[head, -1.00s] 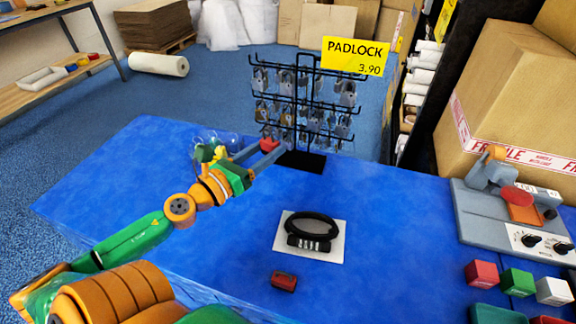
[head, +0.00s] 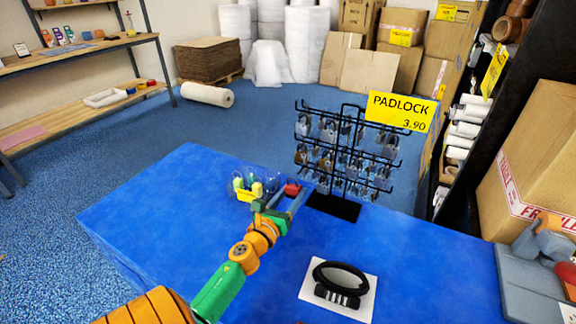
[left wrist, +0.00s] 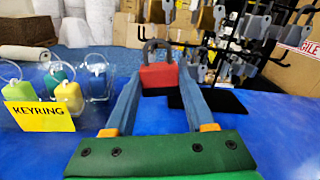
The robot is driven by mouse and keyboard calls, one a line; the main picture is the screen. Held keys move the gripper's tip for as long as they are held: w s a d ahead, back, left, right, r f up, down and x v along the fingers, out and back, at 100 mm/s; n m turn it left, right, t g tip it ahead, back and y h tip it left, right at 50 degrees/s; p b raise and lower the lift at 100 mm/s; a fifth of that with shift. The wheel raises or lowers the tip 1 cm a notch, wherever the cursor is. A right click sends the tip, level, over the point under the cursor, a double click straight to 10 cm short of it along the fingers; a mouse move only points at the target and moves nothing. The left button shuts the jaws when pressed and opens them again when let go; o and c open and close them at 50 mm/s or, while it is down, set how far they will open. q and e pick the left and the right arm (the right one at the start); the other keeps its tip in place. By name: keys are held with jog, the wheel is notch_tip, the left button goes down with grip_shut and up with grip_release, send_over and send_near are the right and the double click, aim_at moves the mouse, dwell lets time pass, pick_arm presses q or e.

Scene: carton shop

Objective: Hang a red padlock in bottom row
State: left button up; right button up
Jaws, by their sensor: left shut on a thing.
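A red padlock (head: 292,188) with a grey shackle is held by my left gripper (head: 299,195) at the left side of the black display rack. In the left wrist view the red padlock (left wrist: 160,77) is upright between the tips of the blue fingers, shackle up. My left gripper (left wrist: 158,82) is shut on it. The black wire rack (head: 343,104) has several rows of hooks with grey and brassy padlocks. Its lowest row is a little above and right of the held padlock in the head view. The right gripper is not in view.
Clear keyring holders (left wrist: 97,83) with a yellow sign (left wrist: 38,116) stand just left of the gripper. A yellow PADLOCK price sign (head: 401,111) is at the rack's upper right. A black cable lock (head: 340,279) lies on a white card in front. The blue table's left part is clear.

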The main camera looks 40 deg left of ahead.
pick_arm(q)
jog(key=shift+f+b+x, duration=0.15)
jog(key=shift+b+x, duration=0.2)
jog(key=shift+x, duration=0.9)
jog(key=shift+f+b+x, duration=0.1)
jog(key=shift+b+x, duration=0.2)
jog(key=shift+x, duration=0.9)
jog(key=shift+w+a+f+b, duration=0.2)
jog(key=shift+w+f+b, duration=0.1)
jog(key=shift+w+b, duration=0.3)
jog(key=o, duration=1.3)
jog(key=shift+s, duration=0.1)
jog(key=shift+s, duration=0.1)
